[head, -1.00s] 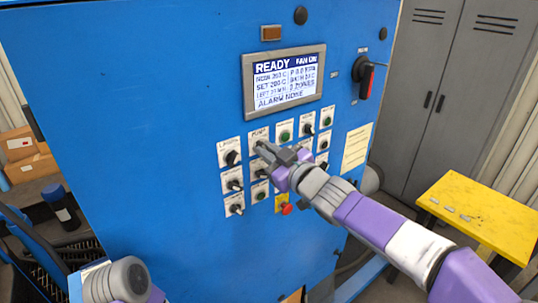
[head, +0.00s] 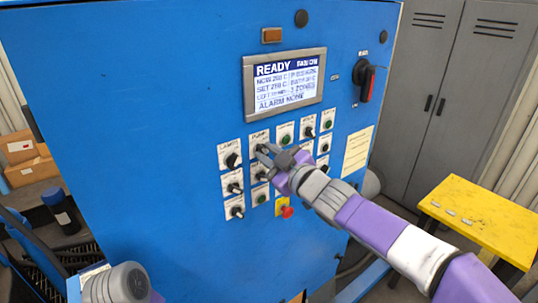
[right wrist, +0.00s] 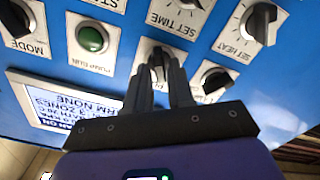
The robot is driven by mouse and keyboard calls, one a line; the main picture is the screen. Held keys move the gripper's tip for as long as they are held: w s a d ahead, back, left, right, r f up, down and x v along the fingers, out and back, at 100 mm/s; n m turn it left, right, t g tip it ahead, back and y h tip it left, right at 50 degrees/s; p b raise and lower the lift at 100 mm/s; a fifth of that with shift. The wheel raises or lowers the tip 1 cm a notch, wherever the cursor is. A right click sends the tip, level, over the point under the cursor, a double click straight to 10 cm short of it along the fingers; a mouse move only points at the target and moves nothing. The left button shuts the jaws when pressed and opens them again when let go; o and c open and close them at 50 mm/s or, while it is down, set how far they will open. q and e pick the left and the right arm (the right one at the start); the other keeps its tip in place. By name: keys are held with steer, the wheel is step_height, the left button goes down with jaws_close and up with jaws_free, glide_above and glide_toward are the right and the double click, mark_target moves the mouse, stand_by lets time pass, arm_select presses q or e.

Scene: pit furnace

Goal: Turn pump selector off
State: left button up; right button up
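The pump selector (right wrist: 157,65) is a black knob on a white plate on the blue panel. In the head view its plate (head: 258,136) is in the top row, second from the left, and my fingers partly cover it. My right gripper (head: 262,152) is at this knob. In the right wrist view, which is upside down, my right gripper's two fingers (right wrist: 160,80) are parted by a narrow gap, with the knob between their tips. I cannot tell whether they press on it.
The lamps knob (head: 232,160) is just left, and more knobs and green buttons surround it. A red emergency button (head: 287,212) is below my gripper. The display (head: 285,83) is above and reads READY. A yellow table (head: 485,215) stands at the right.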

steer(key=shift+o, duration=1.2)
steer(key=v, duration=0.7)
steer(key=shift+s+d+p, duration=0.2)
steer(key=shift+s+p, duration=0.05)
steer(key=shift+p, duration=0.1)
steer(key=shift+f, duration=0.1)
